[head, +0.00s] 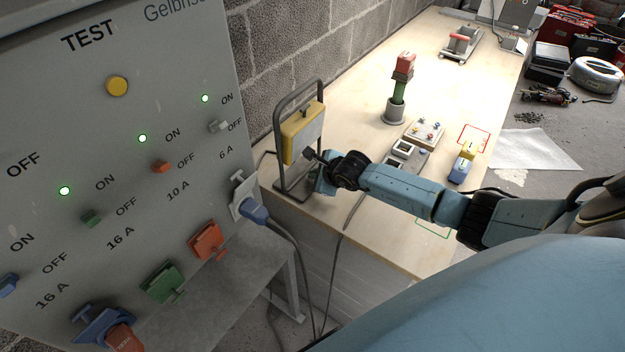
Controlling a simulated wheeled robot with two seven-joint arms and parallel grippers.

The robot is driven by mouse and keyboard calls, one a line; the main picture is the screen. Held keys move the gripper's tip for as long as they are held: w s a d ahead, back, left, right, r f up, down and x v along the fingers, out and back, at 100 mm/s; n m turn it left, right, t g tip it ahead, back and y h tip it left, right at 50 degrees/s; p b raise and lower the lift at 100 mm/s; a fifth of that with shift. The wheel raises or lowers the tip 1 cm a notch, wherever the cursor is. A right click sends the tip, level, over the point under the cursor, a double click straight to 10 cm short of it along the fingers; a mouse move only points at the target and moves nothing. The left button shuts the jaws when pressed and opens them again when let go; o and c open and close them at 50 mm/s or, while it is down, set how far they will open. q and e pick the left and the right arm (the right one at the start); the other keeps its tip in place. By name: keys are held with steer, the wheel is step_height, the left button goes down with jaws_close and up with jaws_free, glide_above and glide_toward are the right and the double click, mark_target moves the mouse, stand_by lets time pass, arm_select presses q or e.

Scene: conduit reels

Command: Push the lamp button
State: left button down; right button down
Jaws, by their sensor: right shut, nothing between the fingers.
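The lamp (299,130) is a yellow work light with a pale front panel, held in a dark tubular stand at the left end of the wooden workbench. My right arm reaches in from the right. My right gripper (309,154) is shut and empty, its dark tip at the lower right part of the lamp. I cannot tell whether it touches the lamp. The lamp's button is not visible; the gripper may hide it. My left gripper is not in view.
A grey panel (150,60) with a yellow TEST button (117,86), switches, lit green lights and plugs stands close on the left. Cables hang between panel and bench.

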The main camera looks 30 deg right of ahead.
steer(key=shift+f, duration=0.25)
steer(key=shift+r, duration=0.5)
steer(key=shift+p, duration=0.3)
step_height(320, 180, up, 6)
steer(key=p, duration=0.4)
steer(key=shift+p, duration=0.35)
